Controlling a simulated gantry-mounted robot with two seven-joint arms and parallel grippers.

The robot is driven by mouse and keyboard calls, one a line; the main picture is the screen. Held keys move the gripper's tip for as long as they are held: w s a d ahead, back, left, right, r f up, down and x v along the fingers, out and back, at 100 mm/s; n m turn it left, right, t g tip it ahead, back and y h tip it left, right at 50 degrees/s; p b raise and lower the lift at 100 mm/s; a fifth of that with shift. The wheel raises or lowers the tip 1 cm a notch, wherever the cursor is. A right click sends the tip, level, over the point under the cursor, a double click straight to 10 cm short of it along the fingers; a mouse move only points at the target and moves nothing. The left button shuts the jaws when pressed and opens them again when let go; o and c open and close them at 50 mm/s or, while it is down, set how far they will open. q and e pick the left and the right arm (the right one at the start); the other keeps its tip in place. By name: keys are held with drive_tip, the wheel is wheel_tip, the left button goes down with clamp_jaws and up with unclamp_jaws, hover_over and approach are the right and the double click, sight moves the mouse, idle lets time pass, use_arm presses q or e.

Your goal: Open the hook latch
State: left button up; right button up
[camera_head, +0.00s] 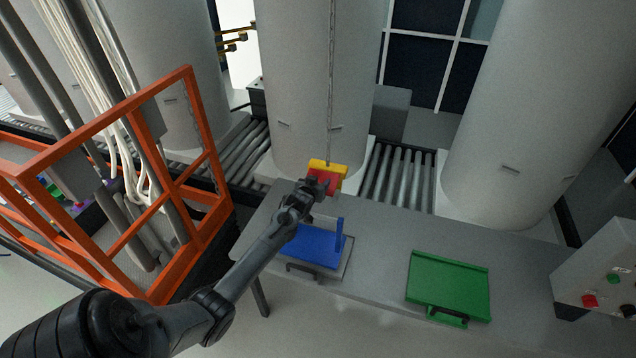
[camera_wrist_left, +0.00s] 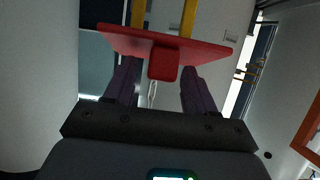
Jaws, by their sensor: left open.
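A yellow hook block (camera_head: 327,168) with a red latch (camera_head: 322,181) hangs on a chain (camera_head: 332,80) in front of the middle tank. My left gripper (camera_head: 318,188) is at the red latch and partly covers it in the head view. In the left wrist view, a red plate (camera_wrist_left: 205,49) with a small red tab (camera_wrist_left: 163,63) shows below two yellow bars (camera_wrist_left: 188,18). My left gripper (camera_wrist_left: 160,70) is open, with one finger on each side of the tab and gaps visible. The hook itself is not clearly seen.
Below is a grey table (camera_head: 375,235) with a blue tray (camera_head: 312,247), a green tray (camera_head: 448,285) and a control box (camera_head: 600,275) with buttons. An orange railing (camera_head: 185,245) stands left of my arm. Large tanks (camera_head: 545,100) stand behind on a roller conveyor (camera_head: 397,172).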

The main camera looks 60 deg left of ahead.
use_arm(q)
drive_tip(key=shift+w+a+f, duration=0.1)
clamp_jaws()
drive_tip(key=p, duration=0.1)
drive_tip(key=r+p, duration=0.1)
drive_tip(key=p, duration=0.1)
drive_tip(key=shift+w+a+r+g+h+p, duration=0.2)
drive_tip(key=shift+r+g+h+p, duration=0.1)
drive_tip(key=shift+g, duration=0.1)
drive_tip(key=shift+f, duration=0.2)
drive_tip(key=shift+r, duration=0.1)
